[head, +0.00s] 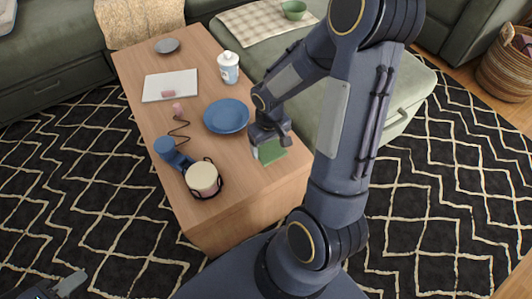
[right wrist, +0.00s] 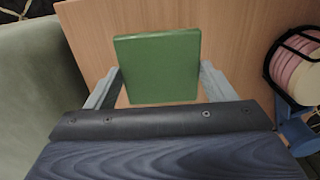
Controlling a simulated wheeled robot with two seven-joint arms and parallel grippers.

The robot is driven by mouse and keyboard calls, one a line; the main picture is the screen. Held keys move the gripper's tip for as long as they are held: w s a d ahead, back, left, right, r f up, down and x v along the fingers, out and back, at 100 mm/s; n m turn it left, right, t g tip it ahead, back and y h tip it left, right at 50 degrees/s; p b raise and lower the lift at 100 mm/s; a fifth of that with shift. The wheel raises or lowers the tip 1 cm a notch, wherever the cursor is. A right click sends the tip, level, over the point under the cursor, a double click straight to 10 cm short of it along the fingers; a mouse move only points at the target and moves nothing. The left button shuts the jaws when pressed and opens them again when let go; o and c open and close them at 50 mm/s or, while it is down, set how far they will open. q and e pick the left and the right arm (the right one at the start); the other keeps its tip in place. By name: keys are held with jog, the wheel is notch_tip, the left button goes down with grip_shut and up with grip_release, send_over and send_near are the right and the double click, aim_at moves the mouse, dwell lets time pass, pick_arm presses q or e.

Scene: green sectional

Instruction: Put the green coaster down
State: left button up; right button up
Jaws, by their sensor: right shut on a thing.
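The green square coaster (head: 271,153) is at the near right end of the wooden table (head: 235,205). In the right wrist view the coaster (right wrist: 157,67) lies flat between the two fingers of my right gripper (right wrist: 160,88). My right gripper (head: 268,143) is shut on it, with the fingers at its two side edges. The coaster is at or just above the tabletop; I cannot tell if it touches. My left gripper (head: 70,286) shows only partly at the bottom left of the head view, away from the table, and its opening is unclear.
A blue plate (head: 226,116) sits just left of the coaster. A white bottle (head: 228,68), a closed laptop (head: 170,85) and a grey dish (head: 167,45) are further back. The near table end is bare.

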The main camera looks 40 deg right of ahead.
aim_at(266, 146)
jog(key=shift+w+f, duration=0.35)
jog(key=shift+f, duration=0.15)
jog(key=shift+w+f+b, duration=0.2)
jog(key=shift+f+b, duration=0.65)
jog(key=shift+f, duration=0.85)
jog(key=shift+f, duration=0.15)
jog(key=o, duration=1)
